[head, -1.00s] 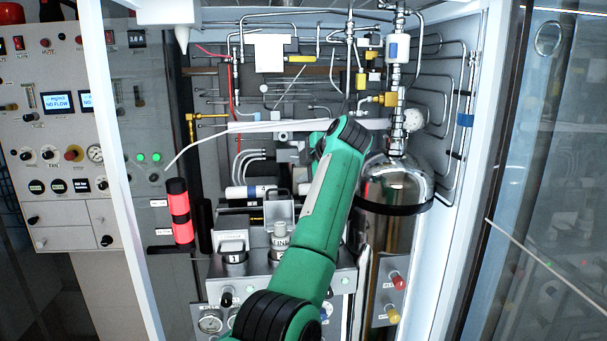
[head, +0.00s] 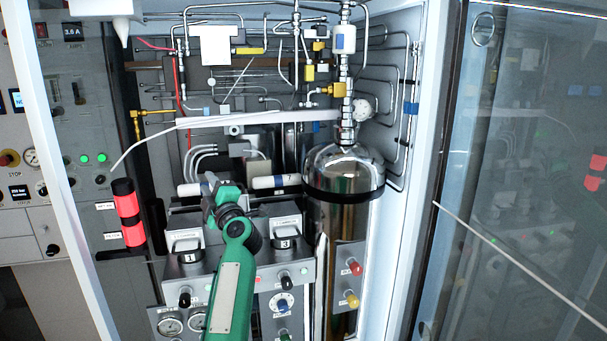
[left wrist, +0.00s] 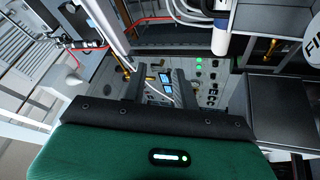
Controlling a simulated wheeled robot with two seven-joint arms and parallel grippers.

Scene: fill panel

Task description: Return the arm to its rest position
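My left arm (head: 231,290) is green and comes up from the bottom of the head view. Its wrist end and left gripper (head: 212,188) are in front of the fill panel, above the grey console; the fingers are too foreshortened there to read. In the left wrist view, two dark fingers of the left gripper (left wrist: 158,82) stand apart beyond the green wrist housing, with nothing seen held between them. The panel's controls and screens show beyond them. My right gripper is in neither view.
A steel cylinder (head: 344,180) stands right of the arm. A red-banded black cylinder (head: 127,212) is at left. The console (head: 300,262) with gauges and knobs lies close below the wrist. A white cabinet post (head: 70,180) and a glass door (head: 530,190) flank the opening.

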